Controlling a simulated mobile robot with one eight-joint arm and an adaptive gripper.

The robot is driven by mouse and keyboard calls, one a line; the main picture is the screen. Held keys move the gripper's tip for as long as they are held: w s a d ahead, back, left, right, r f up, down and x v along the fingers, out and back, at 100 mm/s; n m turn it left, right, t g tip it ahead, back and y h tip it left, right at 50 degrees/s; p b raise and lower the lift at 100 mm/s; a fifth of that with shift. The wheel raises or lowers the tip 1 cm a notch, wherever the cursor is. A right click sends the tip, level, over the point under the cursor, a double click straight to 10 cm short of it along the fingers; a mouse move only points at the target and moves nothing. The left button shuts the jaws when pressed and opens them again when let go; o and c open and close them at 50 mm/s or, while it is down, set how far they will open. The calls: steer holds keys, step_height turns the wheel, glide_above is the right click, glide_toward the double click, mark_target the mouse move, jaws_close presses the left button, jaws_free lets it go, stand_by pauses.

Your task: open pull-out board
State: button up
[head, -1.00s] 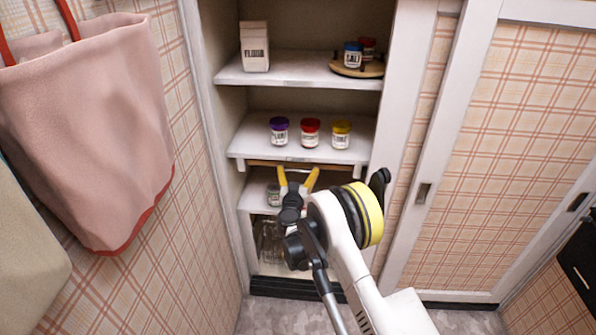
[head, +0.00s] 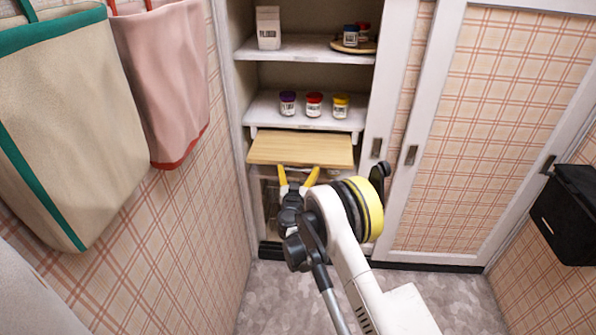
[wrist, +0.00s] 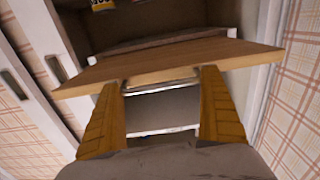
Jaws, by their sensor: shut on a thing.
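The pull-out board (head: 300,147) is a flat light-wood panel. It sticks out of the cupboard just below the shelf with the three jars. My gripper (head: 298,175) is at the board's front edge, with its yellow fingers pointing at it. In the wrist view the board (wrist: 180,62) spans the picture, and the two fingers of my gripper (wrist: 165,85) reach its front edge, apart from each other.
Jars with purple (head: 288,104), red (head: 314,105) and yellow (head: 340,106) lids stand on the shelf above the board. A sliding door (head: 480,130) is at the right. Hanging bags (head: 75,120) are at the left. The floor (head: 285,300) in front is clear.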

steer(key=shift+w+d, duration=0.1)
steer(key=shift+d, duration=0.1)
steer(key=o, duration=1.1)
steer(key=shift+w, duration=0.1)
steer(key=shift+c, duration=0.2)
steer(key=s, duration=0.7)
steer(key=shift+s, duration=0.3)
steer(key=shift+a, duration=0.1)
